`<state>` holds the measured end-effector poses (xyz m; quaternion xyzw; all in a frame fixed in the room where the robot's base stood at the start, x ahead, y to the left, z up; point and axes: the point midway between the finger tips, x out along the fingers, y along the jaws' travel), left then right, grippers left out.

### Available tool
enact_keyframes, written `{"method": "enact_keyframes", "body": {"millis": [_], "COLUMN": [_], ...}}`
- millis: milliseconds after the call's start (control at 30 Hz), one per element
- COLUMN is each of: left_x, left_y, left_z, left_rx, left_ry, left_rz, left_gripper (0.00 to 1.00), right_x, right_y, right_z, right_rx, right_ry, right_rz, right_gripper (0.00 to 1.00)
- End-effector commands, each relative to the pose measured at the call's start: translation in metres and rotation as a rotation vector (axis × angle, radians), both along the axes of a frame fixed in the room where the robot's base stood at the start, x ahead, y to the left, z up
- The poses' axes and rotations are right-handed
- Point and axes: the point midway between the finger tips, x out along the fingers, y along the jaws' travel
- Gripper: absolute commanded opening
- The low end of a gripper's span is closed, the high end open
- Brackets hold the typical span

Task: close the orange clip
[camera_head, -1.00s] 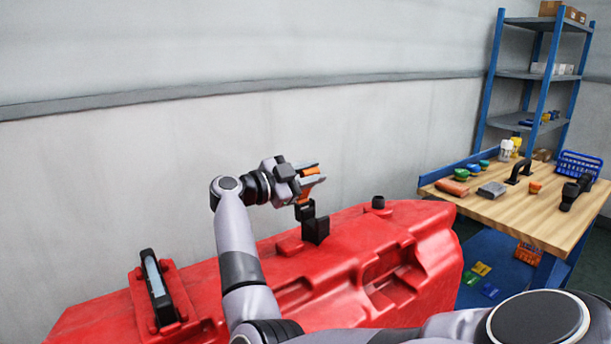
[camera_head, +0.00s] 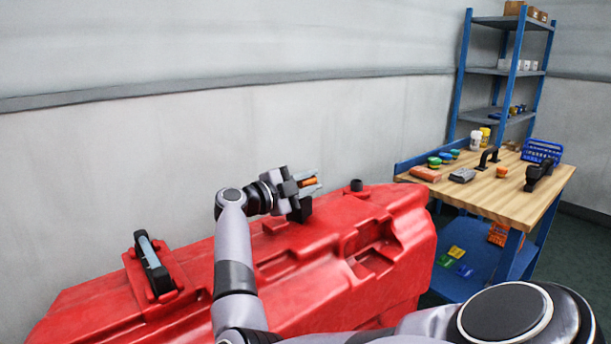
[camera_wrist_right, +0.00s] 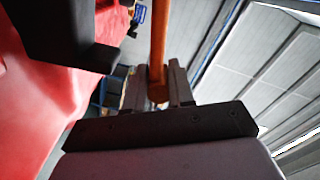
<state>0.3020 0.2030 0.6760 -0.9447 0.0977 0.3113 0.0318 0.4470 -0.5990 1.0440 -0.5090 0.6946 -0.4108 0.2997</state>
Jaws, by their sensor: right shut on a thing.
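The orange clip (camera_head: 309,182) shows as a short orange piece between the fingers of my right gripper (camera_head: 312,182). In the right wrist view the orange clip (camera_wrist_right: 158,45) is a long bar between the two fingers (camera_wrist_right: 159,88), which are shut on it. A black block (camera_head: 301,209) on the red tank (camera_head: 330,225) stands just under the gripper. The gripper hides part of the block and clip, so I cannot tell whether the clip touches the block. My left gripper is not in view.
A black latch with a grey bar (camera_head: 152,265) is on the tank's left part. A black knob (camera_head: 356,185) stands right of the gripper. A wooden workbench (camera_head: 500,200) with several parts and a blue shelf rack (camera_head: 500,70) are at the right. The wall is behind.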

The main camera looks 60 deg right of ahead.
Motion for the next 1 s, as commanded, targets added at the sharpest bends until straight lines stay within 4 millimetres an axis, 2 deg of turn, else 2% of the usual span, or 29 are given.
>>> {"method": "enact_keyframes", "body": {"millis": [300, 933, 967, 1000], "left_x": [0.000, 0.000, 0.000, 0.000], "left_y": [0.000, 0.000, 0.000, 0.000], "left_z": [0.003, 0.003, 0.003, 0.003], "left_rx": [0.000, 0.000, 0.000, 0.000], "left_ry": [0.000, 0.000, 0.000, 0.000], "left_rz": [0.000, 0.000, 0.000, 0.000], "left_gripper": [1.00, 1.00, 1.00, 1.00], "right_x": [-0.004, -0.005, -0.005, -0.005], "right_y": [0.001, 0.002, 0.002, 0.002], "right_z": [-0.016, -0.021, -0.021, -0.021], "right_rx": [0.006, 0.009, 0.009, 0.009], "right_ry": [0.009, 0.009, 0.009, 0.008], "right_rz": [0.001, -0.001, -0.001, -0.001], "right_gripper": [0.00, 0.00, 0.33, 0.46]}}
